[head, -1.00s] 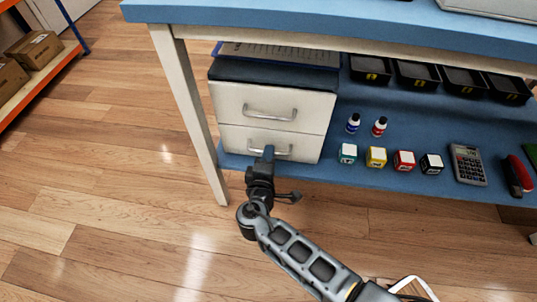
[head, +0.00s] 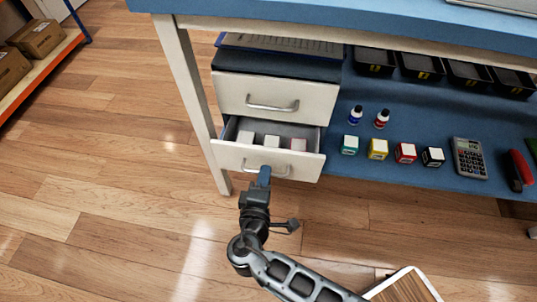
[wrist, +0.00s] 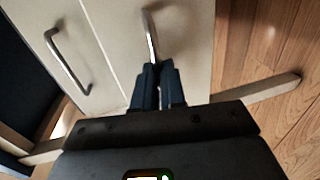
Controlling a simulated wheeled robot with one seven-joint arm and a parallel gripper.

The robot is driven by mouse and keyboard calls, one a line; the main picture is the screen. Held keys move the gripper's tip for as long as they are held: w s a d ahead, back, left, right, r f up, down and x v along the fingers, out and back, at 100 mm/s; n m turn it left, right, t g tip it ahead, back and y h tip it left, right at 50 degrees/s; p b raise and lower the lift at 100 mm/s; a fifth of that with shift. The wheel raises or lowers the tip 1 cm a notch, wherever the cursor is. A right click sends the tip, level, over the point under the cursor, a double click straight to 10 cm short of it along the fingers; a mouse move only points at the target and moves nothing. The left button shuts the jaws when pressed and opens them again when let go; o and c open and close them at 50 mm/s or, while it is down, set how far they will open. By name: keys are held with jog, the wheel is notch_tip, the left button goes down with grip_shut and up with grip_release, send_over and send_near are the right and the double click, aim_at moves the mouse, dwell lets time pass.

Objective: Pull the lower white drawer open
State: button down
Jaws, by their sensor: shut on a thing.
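The lower white drawer (head: 228,156) stands partly open below the upper white drawer (head: 235,92), which is closed. Several small pale boxes (head: 272,141) lie inside the lower drawer. My gripper (head: 265,174) is at the front of the lower drawer, shut on its metal handle (head: 284,173). In the wrist view, the fingertips (wrist: 156,68) of my gripper close around the end of the handle (wrist: 151,35), and the upper drawer's handle (wrist: 66,60) shows to the left. The drawer's back part is hidden under the upper drawer.
On the blue shelf (head: 385,173) to the right stand small bottles (head: 381,118), several coloured cubes (head: 405,152), a calculator (head: 468,158) and black trays (head: 420,74). A table leg (head: 192,105) stands close left of the drawers.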

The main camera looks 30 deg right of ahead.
jog(key=f+v, duration=0.2)
jog(key=v, duration=1.1)
jog(key=shift+s+f, duration=0.2)
jog(key=shift+f, duration=0.2)
jog(key=shift+a, duration=0.1)
jog(key=c, duration=1.2)
grip_release()
jog(key=shift+c, duration=0.2)
jog(key=p+v, duration=0.2)
jog(key=v, duration=0.5)
jog(key=shift+s+a, duration=0.25)
jog(key=shift+s, duration=0.05)
